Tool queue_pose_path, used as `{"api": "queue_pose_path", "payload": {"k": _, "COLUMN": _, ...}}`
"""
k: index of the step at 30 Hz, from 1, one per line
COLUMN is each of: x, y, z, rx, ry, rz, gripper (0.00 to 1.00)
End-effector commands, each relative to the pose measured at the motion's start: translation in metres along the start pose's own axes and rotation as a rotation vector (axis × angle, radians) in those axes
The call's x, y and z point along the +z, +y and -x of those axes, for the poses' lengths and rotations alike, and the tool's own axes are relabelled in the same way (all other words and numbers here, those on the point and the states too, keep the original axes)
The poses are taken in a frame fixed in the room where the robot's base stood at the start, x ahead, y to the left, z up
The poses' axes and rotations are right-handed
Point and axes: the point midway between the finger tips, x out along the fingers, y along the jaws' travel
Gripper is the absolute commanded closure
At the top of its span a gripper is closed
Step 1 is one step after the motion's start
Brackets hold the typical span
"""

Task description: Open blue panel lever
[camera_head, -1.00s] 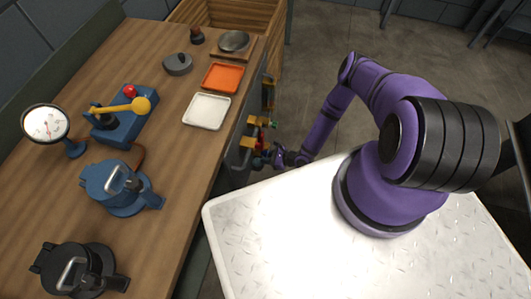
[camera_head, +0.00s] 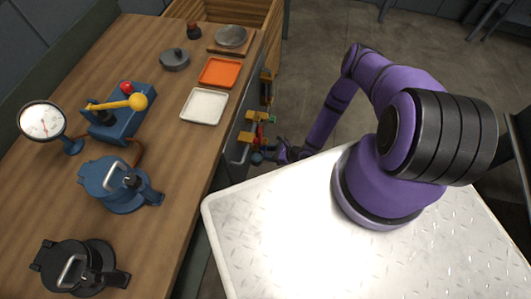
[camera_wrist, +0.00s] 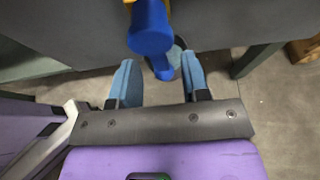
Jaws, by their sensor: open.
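The blue lever (camera_wrist: 151,32) hangs from the front of the bench at the top middle of the wrist view, with a yellow part at its upper end. Its rounded lower end reaches toward the gap between my fingertips. My gripper (camera_wrist: 158,62) is open, with one blue finger on each side of the gap. I cannot tell whether either finger touches the lever. In the head view my gripper (camera_head: 265,156) is small and low beside the bench front, close to yellow, red and green fittings (camera_head: 258,133). The blue lever cannot be picked out clearly there.
The wooden bench (camera_head: 60,230) holds a blue box with a yellow lever (camera_head: 118,120), a gauge (camera_head: 42,121), a blue clamp device (camera_head: 118,185), a black one (camera_head: 78,268), a white tray (camera_head: 204,107) and an orange tray (camera_head: 220,72). Open floor lies right of the bench.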

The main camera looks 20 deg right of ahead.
Motion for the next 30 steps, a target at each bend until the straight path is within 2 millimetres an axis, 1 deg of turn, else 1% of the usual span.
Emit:
{"api": "queue_pose_path", "payload": {"k": 1, "x": 0.0, "y": -0.001, "z": 0.01, "rx": -0.002, "ry": 0.002, "rz": 0.0, "gripper": 0.57}}
{"api": "queue_pose_path", "payload": {"k": 6, "x": 0.0, "y": -0.001, "z": 0.043, "rx": -0.002, "ry": 0.002, "rz": -0.001, "gripper": 0.57}}
{"api": "queue_pose_path", "payload": {"k": 9, "x": -0.001, "y": -0.001, "z": 0.06, "rx": -0.002, "ry": 0.003, "rz": -0.002, "gripper": 0.57}}
{"api": "queue_pose_path", "payload": {"k": 13, "x": 0.0, "y": -0.001, "z": 0.076, "rx": -0.001, "ry": 0.002, "rz": -0.001, "gripper": 0.57}}
{"api": "queue_pose_path", "payload": {"k": 18, "x": -0.001, "y": -0.001, "z": 0.086, "rx": -0.001, "ry": 0.002, "rz": 0.0, "gripper": 0.57}}
{"api": "queue_pose_path", "payload": {"k": 30, "x": -0.001, "y": 0.0, "z": 0.086, "rx": 0.0, "ry": 0.002, "rz": -0.001, "gripper": 0.57}}
